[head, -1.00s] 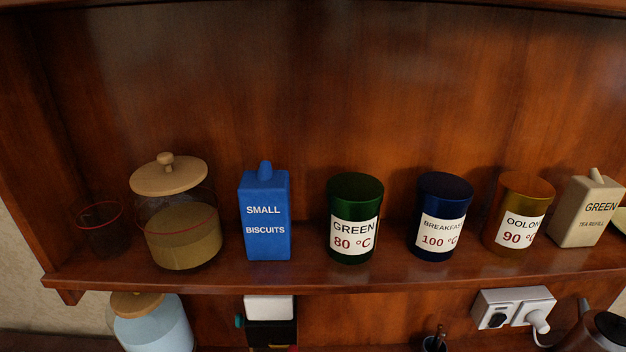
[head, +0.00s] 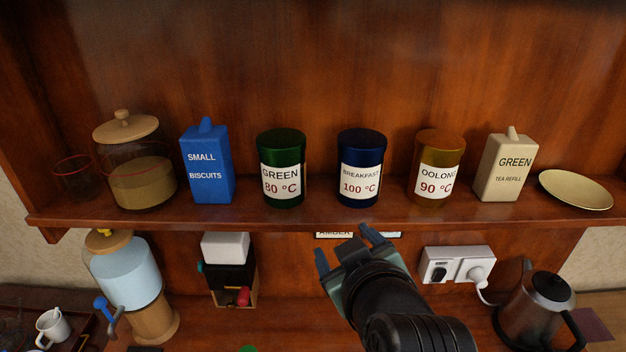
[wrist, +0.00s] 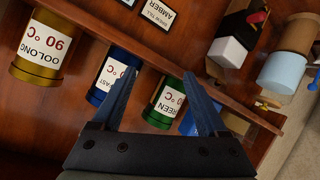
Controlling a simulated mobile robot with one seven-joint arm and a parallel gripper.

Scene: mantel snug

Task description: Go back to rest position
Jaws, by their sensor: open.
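My gripper (head: 346,254) is open and empty. In the head view it is just below the shelf's front edge, under the navy BREAKFAST 100 °C canister (head: 360,168). In the wrist view the two blue fingers (wrist: 158,100) are spread, with nothing between them but the view of the shelf and canisters behind. The green GREEN 80 °C canister (head: 282,168) and the gold OOLONG 90 °C canister (head: 437,168) stand upright on the shelf to either side. The navy canister is partly hidden by a finger in the wrist view (wrist: 107,75).
The shelf (head: 240,217) also holds a lidded glass jar (head: 140,175), a blue biscuit box (head: 207,165), a cream refill box (head: 505,168) and a dish (head: 575,190). Below are a drinks dispenser (head: 125,275), a black-and-white box (head: 229,265), a socket (head: 457,264) and a kettle (head: 540,305).

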